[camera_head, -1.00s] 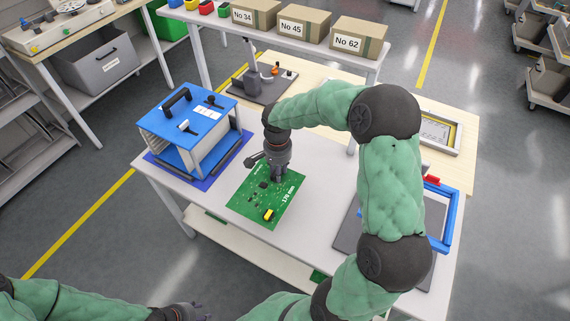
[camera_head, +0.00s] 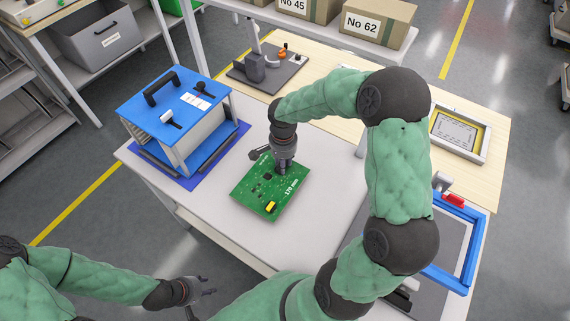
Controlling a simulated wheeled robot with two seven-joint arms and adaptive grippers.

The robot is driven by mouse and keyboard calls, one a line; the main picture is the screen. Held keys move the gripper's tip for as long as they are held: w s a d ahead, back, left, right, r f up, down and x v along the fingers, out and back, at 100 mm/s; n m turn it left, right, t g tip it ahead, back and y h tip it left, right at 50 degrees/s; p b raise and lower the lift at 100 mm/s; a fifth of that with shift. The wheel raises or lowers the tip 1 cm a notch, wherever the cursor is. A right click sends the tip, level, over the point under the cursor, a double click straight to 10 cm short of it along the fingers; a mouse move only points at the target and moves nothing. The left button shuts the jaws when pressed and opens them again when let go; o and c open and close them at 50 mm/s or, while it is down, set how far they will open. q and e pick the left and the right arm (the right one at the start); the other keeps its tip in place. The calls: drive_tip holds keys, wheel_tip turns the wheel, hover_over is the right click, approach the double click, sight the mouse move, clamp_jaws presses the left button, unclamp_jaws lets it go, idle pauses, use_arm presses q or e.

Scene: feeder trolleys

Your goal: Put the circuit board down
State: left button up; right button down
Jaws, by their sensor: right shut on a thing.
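The green circuit board (camera_head: 265,193), with dark chips, a yellow part and a "170 mm" marking, is over the middle of the white table (camera_head: 225,222). My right gripper (camera_head: 284,168) reaches down from above and is shut on the board near its far edge. The fingertips are partly hidden. I cannot tell whether the board touches the tabletop or is slightly above it. My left gripper (camera_head: 203,300) is low in front of the table, away from the board, with its fingers apart and nothing between them.
A blue-topped rack (camera_head: 180,100) stands on a blue mat (camera_head: 222,158) left of the board. A blue frame (camera_head: 462,262) lies at the right, partly behind my arm. A grey fixture (camera_head: 268,70) stands at the back. White tabletop around the board is clear.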

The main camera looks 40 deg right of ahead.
drive_tip(key=shift+f+b, duration=0.35)
drive_tip(key=shift+f, duration=0.6)
use_arm(q)
drive_tip(key=shift+x, duration=0.75)
drive_tip(key=shift+f, duration=0.15)
use_arm(e)
drive_tip(key=shift+f, duration=0.15)
drive_tip(key=c, duration=0.9)
unclamp_jaws()
drive_tip(key=shift+s, duration=0.1)
